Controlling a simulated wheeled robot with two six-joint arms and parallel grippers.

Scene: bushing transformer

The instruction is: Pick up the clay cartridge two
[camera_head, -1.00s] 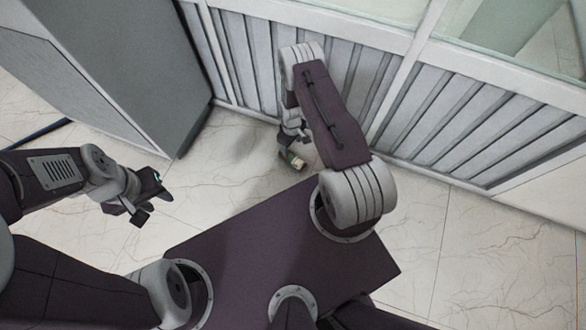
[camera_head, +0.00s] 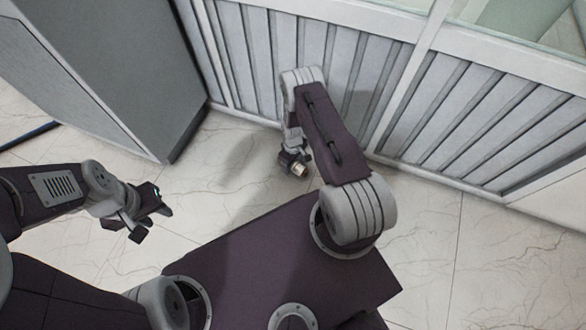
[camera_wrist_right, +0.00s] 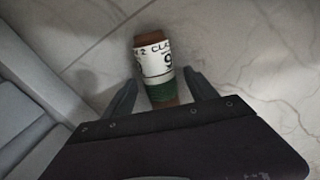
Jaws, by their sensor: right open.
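The clay cartridge (camera_wrist_right: 155,60) is a cylinder with a brown end, a white label with dark print and a green band. In the right wrist view it lies between the two fingers of my open right gripper (camera_wrist_right: 160,92), with a small gap on each side. Its near end is hidden by the gripper body. In the head view the right gripper (camera_head: 293,163) is low by the grey panelled wall, and only a small pale part of the cartridge (camera_head: 299,170) shows. My left gripper (camera_head: 152,222) is empty at the left, its fingers apart.
A grey cabinet (camera_head: 110,70) stands at the upper left. A grey panelled wall (camera_head: 350,70) runs behind the right arm. The pale marble floor (camera_head: 225,165) is clear between the cabinet and my right arm.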

